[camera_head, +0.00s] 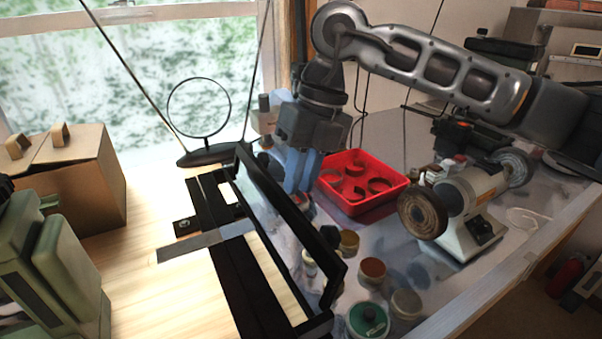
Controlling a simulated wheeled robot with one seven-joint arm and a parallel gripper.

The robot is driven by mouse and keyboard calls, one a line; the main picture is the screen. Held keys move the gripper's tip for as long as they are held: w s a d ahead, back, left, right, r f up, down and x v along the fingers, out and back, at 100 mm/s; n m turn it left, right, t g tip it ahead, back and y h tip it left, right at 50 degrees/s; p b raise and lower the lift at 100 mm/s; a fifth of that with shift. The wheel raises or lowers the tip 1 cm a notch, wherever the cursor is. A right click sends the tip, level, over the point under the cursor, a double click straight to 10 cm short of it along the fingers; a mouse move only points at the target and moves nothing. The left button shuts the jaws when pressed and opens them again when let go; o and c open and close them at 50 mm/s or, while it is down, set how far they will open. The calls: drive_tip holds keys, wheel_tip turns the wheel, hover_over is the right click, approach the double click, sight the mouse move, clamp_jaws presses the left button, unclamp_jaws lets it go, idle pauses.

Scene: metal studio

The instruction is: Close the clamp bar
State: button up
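The clamp bar (291,215) is a long black bar running from the middle of the picture toward the lower right. It stands raised and tilted above its black base (243,281), with an open gap between them. A flat grey metal strip (205,243) crosses the base at the left. My gripper (303,193) points down on the far right side of the bar, close to its upper half. Its bluish fingers are partly behind the bar, so I cannot tell whether they touch it or how far apart they are.
A red tray (398,184) with several rings stands right of my gripper. A bench grinder (465,203) is further right. Several small jars (373,271) stand right of the bar. A round-framed stand (206,155), a cardboard box (92,181) and a green machine (50,265) are left.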

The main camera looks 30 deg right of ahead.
clamp_jaws()
